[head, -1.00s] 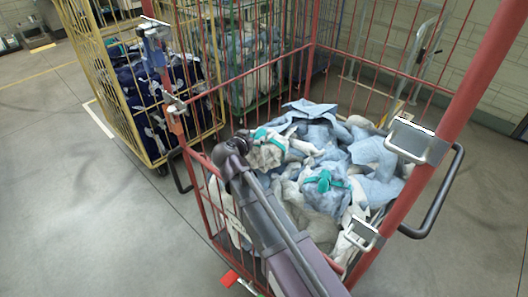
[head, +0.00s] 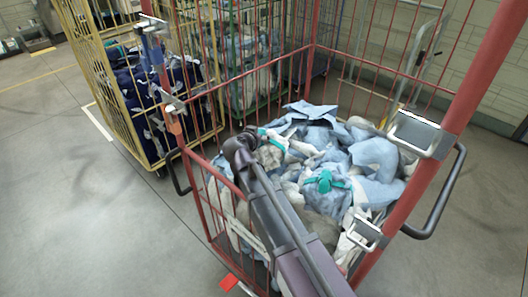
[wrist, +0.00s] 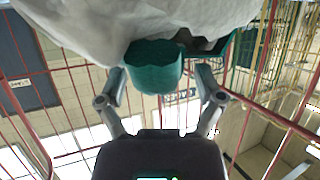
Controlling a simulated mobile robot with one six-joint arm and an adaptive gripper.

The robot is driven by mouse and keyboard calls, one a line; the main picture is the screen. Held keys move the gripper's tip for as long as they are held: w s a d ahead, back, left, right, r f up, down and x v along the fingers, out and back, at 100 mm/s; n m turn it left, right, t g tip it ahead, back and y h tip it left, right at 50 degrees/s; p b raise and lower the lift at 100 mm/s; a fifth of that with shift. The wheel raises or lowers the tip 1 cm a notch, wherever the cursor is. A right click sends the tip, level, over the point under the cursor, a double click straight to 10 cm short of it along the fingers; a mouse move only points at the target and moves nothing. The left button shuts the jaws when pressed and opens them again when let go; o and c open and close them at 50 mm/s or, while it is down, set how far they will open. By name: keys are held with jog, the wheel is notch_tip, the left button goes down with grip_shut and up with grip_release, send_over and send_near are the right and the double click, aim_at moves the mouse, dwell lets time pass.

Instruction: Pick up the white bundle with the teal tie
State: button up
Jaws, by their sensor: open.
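In the wrist view, a white bundle (wrist: 140,22) fills the top, with its teal tie (wrist: 155,68) hanging in front of my gripper (wrist: 162,80). The gripper is open, with one finger on each side of the teal tie's near part. I cannot tell whether the fingers touch it. In the head view, a whitish bundle with a teal tie (head: 273,138) lies at the left of the load in the red cage, beside the end of my arm. The fingers are hidden there.
Light blue bundles fill the red cage (head: 213,217); one has a teal tie (head: 325,182). The cage's bars and posts surround my arm. A yellow cage (head: 98,90) with dark blue bundles stands to the left. The floor at left is clear.

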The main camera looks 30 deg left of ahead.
jog(key=shift+w+a+f, duration=0.1)
jog(key=shift+w+f, duration=0.1)
jog(key=shift+w, duration=0.3)
grip_shut()
